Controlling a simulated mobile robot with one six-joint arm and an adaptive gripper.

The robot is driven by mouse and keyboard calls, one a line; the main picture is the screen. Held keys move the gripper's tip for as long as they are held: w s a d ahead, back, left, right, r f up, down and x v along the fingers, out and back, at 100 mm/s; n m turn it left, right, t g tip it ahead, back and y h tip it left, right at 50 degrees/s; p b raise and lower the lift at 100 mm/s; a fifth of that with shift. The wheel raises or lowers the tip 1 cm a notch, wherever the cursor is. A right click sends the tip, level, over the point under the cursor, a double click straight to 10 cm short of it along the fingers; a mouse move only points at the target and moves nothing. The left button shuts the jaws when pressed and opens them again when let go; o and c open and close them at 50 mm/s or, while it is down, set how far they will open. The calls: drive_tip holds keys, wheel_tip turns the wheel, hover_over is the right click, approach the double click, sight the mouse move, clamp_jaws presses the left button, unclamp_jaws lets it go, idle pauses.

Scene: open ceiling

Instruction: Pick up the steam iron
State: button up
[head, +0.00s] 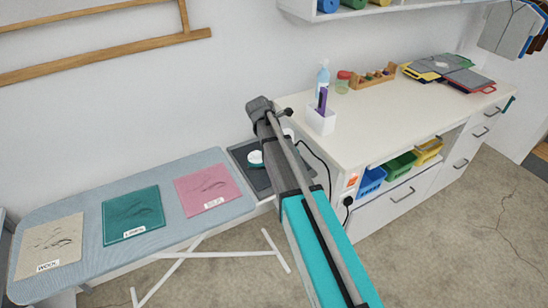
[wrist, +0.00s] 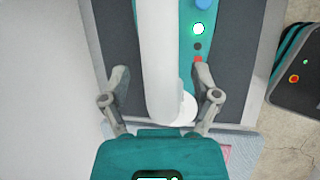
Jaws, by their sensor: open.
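The steam iron (head: 255,158) is mostly hidden behind my arm in the head view, with a small teal and white part showing on a dark rest at the board's right end. In the wrist view the iron's long white part (wrist: 158,60), apparently its handle, runs between my fingers, with teal surface and a lit green button beside it. My gripper (wrist: 158,82) is open, with one finger on each side of the white part. I cannot tell whether either finger touches it. The fingertips are hidden in the head view.
The ironing board (head: 95,190) carries a beige, a teal and a pink cloth (head: 207,188). A white counter (head: 400,110) stands to the right, with a white holder (head: 320,120) near its edge. A black cord (head: 318,160) hangs beside the counter. A wall is close on the left.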

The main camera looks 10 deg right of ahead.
idle(0.5)
drive_tip(key=shift+r, duration=0.1)
clamp_jaws()
